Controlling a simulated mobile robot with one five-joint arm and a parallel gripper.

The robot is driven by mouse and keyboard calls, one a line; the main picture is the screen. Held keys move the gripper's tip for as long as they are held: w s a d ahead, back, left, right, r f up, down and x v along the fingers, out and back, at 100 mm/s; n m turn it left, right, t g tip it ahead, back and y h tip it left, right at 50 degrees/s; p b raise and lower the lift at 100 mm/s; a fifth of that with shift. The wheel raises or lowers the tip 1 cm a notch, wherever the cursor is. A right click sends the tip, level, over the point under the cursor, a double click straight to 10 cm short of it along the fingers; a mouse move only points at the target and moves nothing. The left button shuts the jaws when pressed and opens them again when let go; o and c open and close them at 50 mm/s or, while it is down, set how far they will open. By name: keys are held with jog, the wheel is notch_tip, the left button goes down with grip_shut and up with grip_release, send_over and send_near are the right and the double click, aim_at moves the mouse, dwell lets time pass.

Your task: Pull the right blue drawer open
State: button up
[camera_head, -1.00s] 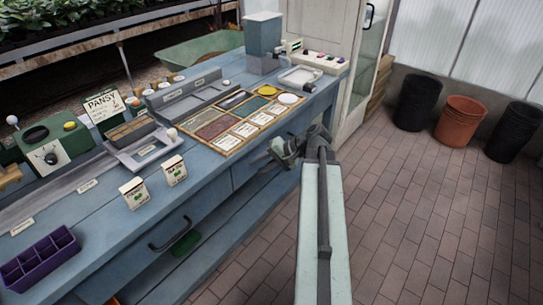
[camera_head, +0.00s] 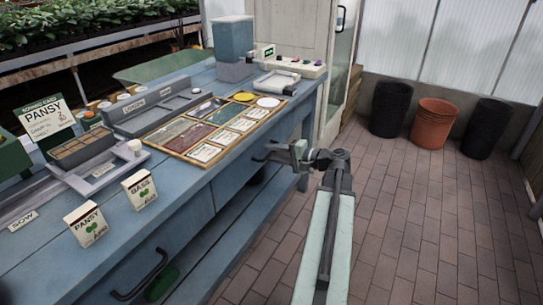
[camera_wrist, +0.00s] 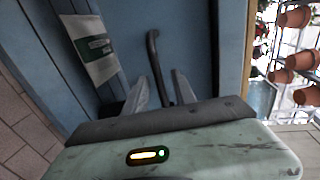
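The right blue drawer (camera_head: 236,172) is in the bench front in the head view, and its front looks flush with the bench. My gripper (camera_head: 272,152) is in front of its upper right part. In the wrist view a dark bar handle (camera_wrist: 153,52) stands out from a blue panel. My gripper's two fingers (camera_wrist: 160,92) are apart, with the handle's near end between them. I cannot tell whether either finger touches it. The left drawer's dark handle (camera_head: 142,277) shows lower left in the head view.
The blue bench top (camera_head: 160,215) carries seed packets (camera_head: 139,190), a wooden tray of cards (camera_head: 205,153) and a grey-blue box (camera_head: 233,40). Black and orange bins (camera_head: 433,123) stand at the back right. The brick floor (camera_head: 420,220) right of the bench is clear.

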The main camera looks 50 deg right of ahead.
jog(key=shift+w+a+f, duration=0.1)
jog(key=shift+w+f, duration=0.05)
jog(key=shift+w, duration=0.35)
grip_shut()
dwell(1.1)
